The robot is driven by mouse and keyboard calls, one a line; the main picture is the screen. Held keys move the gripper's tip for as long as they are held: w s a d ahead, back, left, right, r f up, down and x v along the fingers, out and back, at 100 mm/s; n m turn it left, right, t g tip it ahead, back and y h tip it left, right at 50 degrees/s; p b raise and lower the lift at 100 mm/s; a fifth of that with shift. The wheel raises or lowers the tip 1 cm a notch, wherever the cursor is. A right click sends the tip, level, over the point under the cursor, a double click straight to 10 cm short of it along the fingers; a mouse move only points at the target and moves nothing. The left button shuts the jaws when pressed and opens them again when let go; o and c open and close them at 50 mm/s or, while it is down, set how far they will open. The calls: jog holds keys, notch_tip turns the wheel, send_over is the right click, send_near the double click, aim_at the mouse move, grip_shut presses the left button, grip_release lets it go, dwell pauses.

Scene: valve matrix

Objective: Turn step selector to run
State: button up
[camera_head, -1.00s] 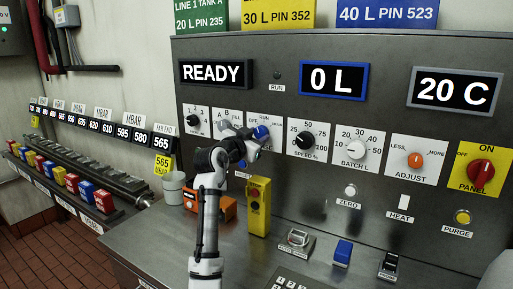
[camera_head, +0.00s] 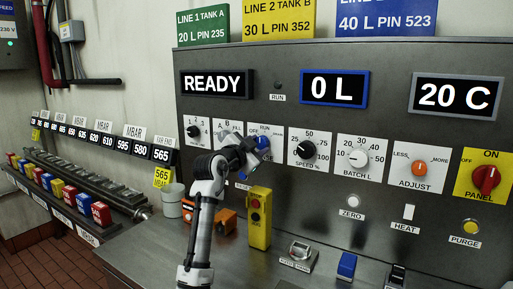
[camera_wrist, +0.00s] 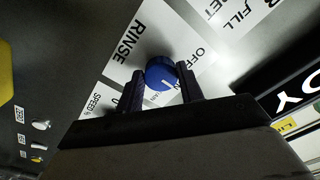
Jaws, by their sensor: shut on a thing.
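The blue selector knob (camera_head: 263,142) is on a white plate marked OFF and RUN on the upright grey panel. I take it for the step selector. My gripper (camera_head: 256,148) is at this knob and partly covers its plate. In the wrist view the blue knob (camera_wrist: 158,72) sits between my two dark fingers (camera_wrist: 161,80), one on each side, and the gripper is shut on it. A short white pointer mark shows on the knob's face. RINSE and OFF show on the plate around it. Which label the pointer meets I cannot tell.
A black knob (camera_head: 305,149) for speed is close on the right, and another black knob (camera_head: 194,131) is on the left. A yellow control box (camera_head: 259,220) stands below my gripper. The READY display (camera_head: 214,84) is above. The orange box (camera_head: 225,221) is beside my arm.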

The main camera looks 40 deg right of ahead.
jog(key=o, duration=1)
jog(key=b+v, duration=0.4)
jog(key=v, duration=1)
